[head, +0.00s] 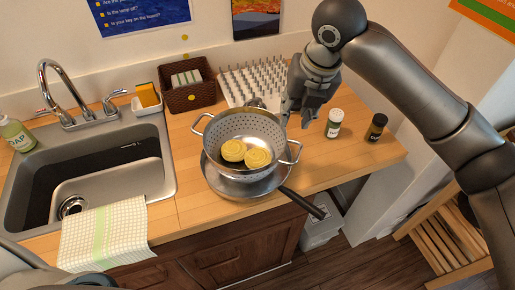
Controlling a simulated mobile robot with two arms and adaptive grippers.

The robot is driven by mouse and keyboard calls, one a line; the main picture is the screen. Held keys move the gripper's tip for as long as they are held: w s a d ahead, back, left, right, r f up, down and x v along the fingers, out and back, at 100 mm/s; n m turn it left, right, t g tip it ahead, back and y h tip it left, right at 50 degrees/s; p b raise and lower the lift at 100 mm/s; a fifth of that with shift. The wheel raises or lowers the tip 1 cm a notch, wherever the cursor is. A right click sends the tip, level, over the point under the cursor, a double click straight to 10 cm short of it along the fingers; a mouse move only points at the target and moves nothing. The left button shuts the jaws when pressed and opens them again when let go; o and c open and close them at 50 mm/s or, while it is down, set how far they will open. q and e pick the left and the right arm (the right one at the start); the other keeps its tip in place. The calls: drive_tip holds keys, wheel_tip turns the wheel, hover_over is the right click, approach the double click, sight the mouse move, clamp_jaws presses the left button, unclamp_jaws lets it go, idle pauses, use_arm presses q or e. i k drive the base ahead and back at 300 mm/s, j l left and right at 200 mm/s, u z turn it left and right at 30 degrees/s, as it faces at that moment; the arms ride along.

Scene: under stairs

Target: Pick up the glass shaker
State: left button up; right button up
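Two small shakers stand upright on the wooden counter to the right of the colander. One has a white cap, a clear-looking body and a dark green label (334,123). The other has a black cap and a dark body with a pale label (376,128). I cannot tell for sure which is the glass one. My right gripper (296,118) points down just left of the white-capped shaker, apart from it, beside the colander's rim. Its fingertips look spread, with nothing between them. My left gripper is out of view.
A metal colander (213,133) with two yellow round pieces sits in a pan (238,187) whose dark handle juts past the counter edge. Behind are a spiky drying mat (240,78) and a brown basket (180,99). The sink (165,170) is left. Counter around the shakers is clear.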

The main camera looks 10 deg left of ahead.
sight(377, 127)
drive_tip(key=i+l, duration=0.75)
drive_tip(key=l, duration=0.15)
drive_tip(key=l+z, duration=0.05)
